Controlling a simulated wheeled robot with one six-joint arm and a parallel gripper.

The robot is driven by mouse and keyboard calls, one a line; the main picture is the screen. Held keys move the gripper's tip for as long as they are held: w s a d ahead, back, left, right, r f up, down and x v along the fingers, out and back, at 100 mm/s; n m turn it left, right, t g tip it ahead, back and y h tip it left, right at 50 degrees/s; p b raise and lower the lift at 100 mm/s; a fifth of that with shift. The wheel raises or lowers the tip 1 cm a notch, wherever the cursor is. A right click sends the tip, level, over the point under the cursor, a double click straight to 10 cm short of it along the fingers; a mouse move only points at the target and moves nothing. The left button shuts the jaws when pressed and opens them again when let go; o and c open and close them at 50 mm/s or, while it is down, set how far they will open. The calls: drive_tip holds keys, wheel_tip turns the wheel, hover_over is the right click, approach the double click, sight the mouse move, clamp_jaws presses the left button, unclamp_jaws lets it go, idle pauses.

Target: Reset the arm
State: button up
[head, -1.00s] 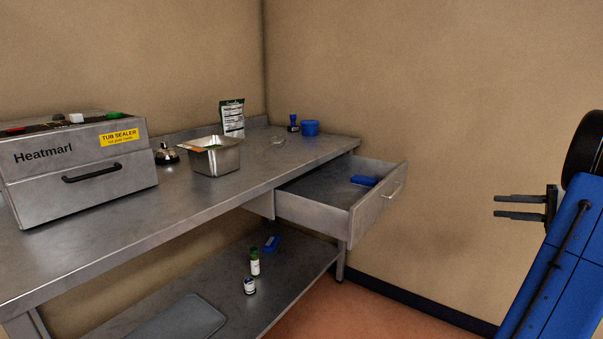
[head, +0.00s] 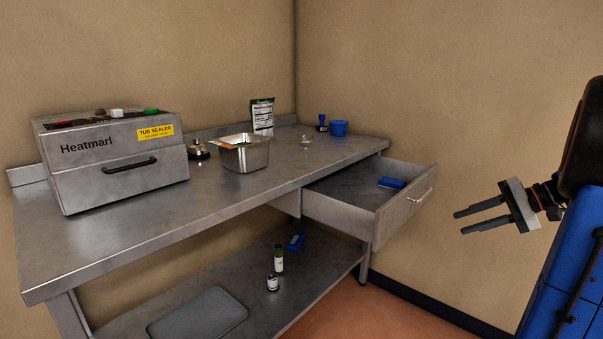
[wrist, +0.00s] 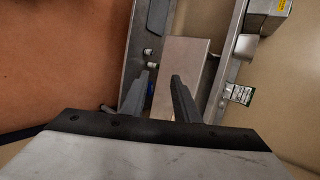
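My gripper (head: 482,216) is at the right of the head view, in front of the tan wall and to the right of the open drawer (head: 345,212). Its two dark fingers are apart with nothing between them. In the wrist view my gripper (wrist: 162,85) also shows open and empty, with the drawer front (wrist: 185,60) beyond the fingers. The fingers look apart from the drawer. My blue arm is at the right edge of the head view.
The steel table (head: 110,225) holds a tub sealer (head: 115,160), a metal pan (head: 246,157), a packet (head: 262,115) and a blue tub (head: 339,128). A blue item (head: 392,183) lies in the drawer. Bottles (head: 278,258) and a grey tray (head: 198,314) are on the lower shelf.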

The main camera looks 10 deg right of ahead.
drive_tip(key=s+a+f+n+g+h, duration=0.1)
drive_tip(key=s+a+n+g, duration=0.15)
drive_tip(key=a, duration=0.85)
drive_tip(key=s+a+f+n+h, duration=0.3)
drive_tip(key=s+a+f+h, duration=0.1)
drive_tip(key=s+a, duration=0.4)
drive_tip(key=s+a+f+n+h, duration=0.3)
drive_tip(key=s+a+f+h, duration=0.1)
drive_tip(key=s+a, duration=0.4)
drive_tip(key=shift+s+a+f+t, duration=0.2)
drive_tip(key=shift+s+a+t, duration=0.2)
drive_tip(key=shift+s, duration=0.4)
drive_tip(key=shift+w, duration=0.1)
